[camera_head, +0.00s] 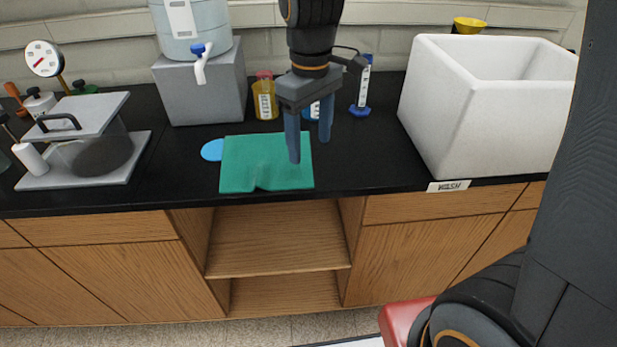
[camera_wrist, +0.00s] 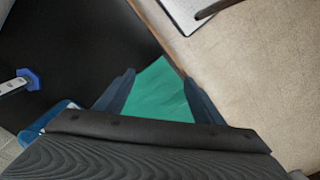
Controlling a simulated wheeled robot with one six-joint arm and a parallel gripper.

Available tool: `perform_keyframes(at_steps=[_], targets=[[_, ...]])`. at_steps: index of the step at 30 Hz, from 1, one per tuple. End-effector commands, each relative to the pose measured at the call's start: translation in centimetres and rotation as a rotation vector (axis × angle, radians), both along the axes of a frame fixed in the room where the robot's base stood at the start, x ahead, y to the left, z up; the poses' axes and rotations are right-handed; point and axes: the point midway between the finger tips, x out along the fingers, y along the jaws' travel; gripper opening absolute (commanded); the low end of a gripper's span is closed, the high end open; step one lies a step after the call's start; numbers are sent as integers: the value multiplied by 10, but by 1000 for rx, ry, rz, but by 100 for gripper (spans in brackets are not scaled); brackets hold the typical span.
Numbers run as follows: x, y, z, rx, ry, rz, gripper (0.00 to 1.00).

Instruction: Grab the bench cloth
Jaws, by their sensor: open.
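The bench cloth (camera_head: 262,168) is a flat green sheet on the black counter, with a small notch or fold at its front edge. In the wrist view part of the cloth (camera_wrist: 158,92) shows between the two fingers; the rest is hidden behind my gripper body. My gripper (camera_head: 311,150) points down over the right side of the cloth in the head view, its two blue-grey fingers apart. In the wrist view the fingers of my gripper (camera_wrist: 160,88) are spread with nothing held between them. I cannot tell the exact height of the fingertips above the cloth.
A blue disc (camera_head: 212,150) lies at the cloth's left. Behind stand a grey block (camera_head: 205,95) with a water dispenser, a yellow beaker (camera_head: 265,101) and a blue-based cylinder (camera_head: 361,90). A white basin (camera_head: 455,115) is at right, a clear lidded vessel (camera_head: 85,150) at left.

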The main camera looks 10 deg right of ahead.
Motion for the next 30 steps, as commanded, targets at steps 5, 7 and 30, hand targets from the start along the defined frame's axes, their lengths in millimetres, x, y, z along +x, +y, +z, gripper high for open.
perform_keyframes(at_steps=[5,7,30], targets=[[2,7,-1,-3,7,39,62],[2,7,-6,-3,7,38,62],[2,8,-89,-3,7,38,62]])
